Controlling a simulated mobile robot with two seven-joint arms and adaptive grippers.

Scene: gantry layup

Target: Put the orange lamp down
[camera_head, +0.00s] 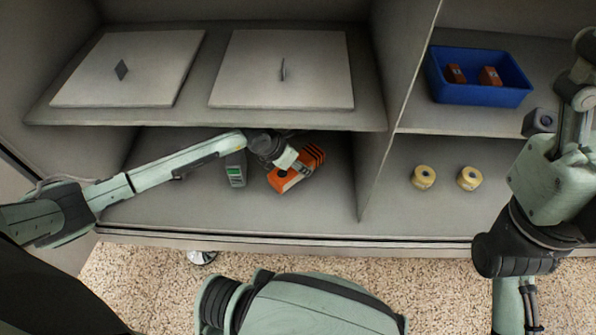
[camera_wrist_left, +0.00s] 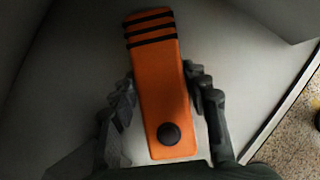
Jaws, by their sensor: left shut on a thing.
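The orange lamp (camera_head: 298,168) is a flat orange block with black stripes at one end and a round black knob near the other. It is in the lower left compartment, and it also shows in the left wrist view (camera_wrist_left: 158,90). My left gripper (camera_wrist_left: 160,88) has its dark fingers on both long sides of the lamp and is shut on it. I cannot tell whether the lamp touches the compartment floor. My right arm is at the right edge; its gripper does not show.
A grey device with a green screen (camera_head: 235,172) stands left of the lamp. Two pale lidded panels (camera_head: 281,72) lie on the shelf above. A blue bin (camera_head: 480,92) with orange items, a dark grey box (camera_head: 539,121) and two yellow rolls (camera_head: 423,177) are at right.

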